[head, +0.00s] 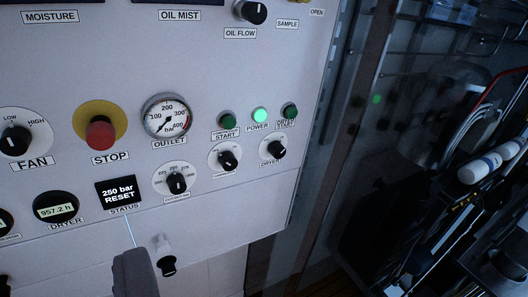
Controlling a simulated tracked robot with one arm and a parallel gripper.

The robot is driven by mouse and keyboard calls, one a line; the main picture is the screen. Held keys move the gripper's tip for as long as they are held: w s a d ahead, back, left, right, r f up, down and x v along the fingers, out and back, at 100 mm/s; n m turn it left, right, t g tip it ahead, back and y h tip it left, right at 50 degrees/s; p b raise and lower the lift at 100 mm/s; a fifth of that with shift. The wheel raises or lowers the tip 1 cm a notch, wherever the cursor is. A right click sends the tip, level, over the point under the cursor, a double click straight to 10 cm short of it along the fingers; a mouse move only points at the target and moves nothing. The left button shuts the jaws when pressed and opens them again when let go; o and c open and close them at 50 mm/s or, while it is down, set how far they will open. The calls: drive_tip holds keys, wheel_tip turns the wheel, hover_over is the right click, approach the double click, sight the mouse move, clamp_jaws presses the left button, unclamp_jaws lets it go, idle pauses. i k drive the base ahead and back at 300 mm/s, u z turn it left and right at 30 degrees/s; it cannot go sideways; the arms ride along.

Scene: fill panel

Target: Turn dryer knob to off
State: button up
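The dryer knob (277,150) is a small black knob on a white round dial, with the label DRYER below it, at the right part of the white panel. Its pointer direction and the small dial marks are too small to read surely. A dark grey piece at the bottom edge looks like part of my gripper (135,273). It is below and left of the dryer knob, well apart from it. Only this part shows, so I cannot tell its opening. Nothing is seen touching the knob.
A similar black knob (228,159) sits just left of the dryer knob. Green buttons (228,120) and a lit green power lamp (260,115) are above. A red stop button (100,133) and outlet gauge (167,116) are further left. Racks and hoses stand beyond the panel's right edge.

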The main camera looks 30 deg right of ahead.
sight(276, 148)
drive_tip(key=u, duration=3.55)
drive_tip(key=i, duration=0.1)
drive_tip(key=z, duration=2.6)
drive_tip(key=k, duration=1.5)
drive_tip(key=z, duration=0.55)
drive_tip(key=i, duration=1.65)
drive_tip(key=u, duration=0.05)
